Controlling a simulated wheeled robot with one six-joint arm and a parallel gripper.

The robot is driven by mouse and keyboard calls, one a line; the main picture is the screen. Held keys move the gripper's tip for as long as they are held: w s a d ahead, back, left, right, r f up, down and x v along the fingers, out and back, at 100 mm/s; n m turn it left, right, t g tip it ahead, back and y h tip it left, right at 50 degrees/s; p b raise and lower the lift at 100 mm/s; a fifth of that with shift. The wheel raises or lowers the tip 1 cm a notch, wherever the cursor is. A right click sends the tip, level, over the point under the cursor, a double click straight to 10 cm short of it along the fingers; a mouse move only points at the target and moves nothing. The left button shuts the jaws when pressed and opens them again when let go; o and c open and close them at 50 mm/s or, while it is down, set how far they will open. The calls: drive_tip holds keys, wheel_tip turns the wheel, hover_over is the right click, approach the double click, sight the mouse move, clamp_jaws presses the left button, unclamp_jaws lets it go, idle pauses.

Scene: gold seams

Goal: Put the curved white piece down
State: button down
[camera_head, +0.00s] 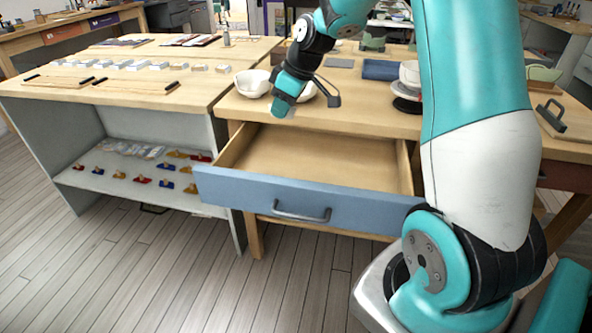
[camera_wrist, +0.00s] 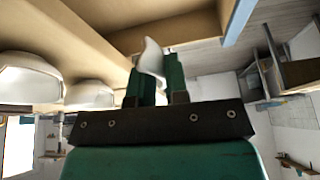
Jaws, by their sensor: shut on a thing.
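The curved white piece (camera_wrist: 152,57) is a thin, bent shard, held between the two green fingers of my gripper (camera_wrist: 154,78) in the wrist view. It sticks out past the fingertips. In the head view my gripper (camera_head: 284,105) is at the front edge of the workbench, by the open drawer. I cannot make out the piece there.
The open drawer (camera_head: 320,160) with a blue front looks empty. White bowls (camera_head: 252,82) stand on the workbench (camera_head: 375,122) beside my gripper. Dark and white dishes (camera_head: 407,90) are to the right. The left table (camera_head: 130,97) holds rows of small pieces.

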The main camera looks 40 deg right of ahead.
sight(279, 172)
wheel_tip(279, 172, down, 17)
drive_tip(key=shift+r+b, duration=0.2)
drive_tip(key=shift+b, duration=1)
drive_tip(key=shift+f, duration=0.2)
drive_tip(key=c, duration=1.1)
unclamp_jaws()
drive_tip(key=shift+r, duration=0.1)
drive_tip(key=shift+r, duration=0.1)
